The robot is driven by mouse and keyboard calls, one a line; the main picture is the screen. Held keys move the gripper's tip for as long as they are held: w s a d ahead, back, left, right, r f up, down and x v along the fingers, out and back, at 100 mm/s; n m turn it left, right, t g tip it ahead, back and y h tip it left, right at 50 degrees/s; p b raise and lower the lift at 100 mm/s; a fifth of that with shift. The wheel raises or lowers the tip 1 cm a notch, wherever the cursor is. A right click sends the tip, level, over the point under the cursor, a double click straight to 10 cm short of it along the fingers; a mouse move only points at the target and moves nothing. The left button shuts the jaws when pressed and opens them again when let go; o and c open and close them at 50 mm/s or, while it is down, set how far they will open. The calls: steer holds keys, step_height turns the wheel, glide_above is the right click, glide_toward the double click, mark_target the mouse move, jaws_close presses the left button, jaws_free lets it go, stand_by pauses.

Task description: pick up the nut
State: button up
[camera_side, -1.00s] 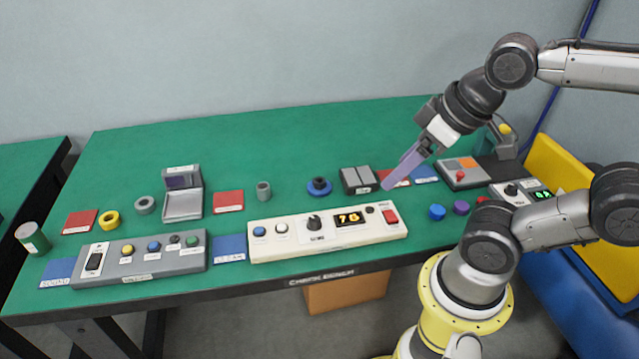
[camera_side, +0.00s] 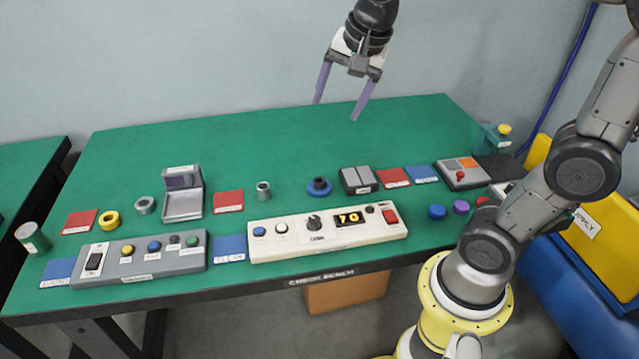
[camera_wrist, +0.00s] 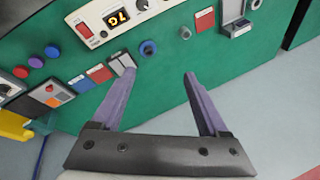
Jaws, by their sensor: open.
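No part is labelled as the nut that I can read. The likeliest one is a small grey ring (camera_side: 145,205) lying on the left half of the green bench, left of the open grey box. A small upright grey sleeve (camera_side: 263,190) also stands on the bench near its middle, and it shows in the wrist view (camera_wrist: 185,32). My gripper (camera_side: 337,109) is open and empty, high above the back of the bench, well apart from both. In the wrist view its two purple fingers (camera_wrist: 160,76) are spread with nothing between them.
A yellow ring (camera_side: 108,220), an open grey box (camera_side: 183,204), a blue flanged ring (camera_side: 319,187) and a grey double block (camera_side: 358,180) stand on the bench. A white panel (camera_side: 325,232) and a grey button panel (camera_side: 139,259) line the front. The back is clear.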

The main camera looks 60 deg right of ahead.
steer(key=w+d+f+m+g, duration=0.45)
steer(key=w+d+f, duration=0.45)
steer(key=w+f, duration=0.4)
steer(key=shift+m, duration=0.55)
steer(key=f, duration=0.3)
steer(key=s+d+f, duration=0.1)
steer(key=f, duration=0.7)
steer(key=shift+s+d, duration=0.2)
steer(key=shift+d, duration=0.15)
steer(key=shift+s+d+f, duration=0.1)
steer(key=shift+f, duration=1.45)
steer(key=shift+s+d+f, duration=0.1)
steer(key=shift+f, duration=1.4)
steer(key=shift+w, duration=0.1)
jaws_close()
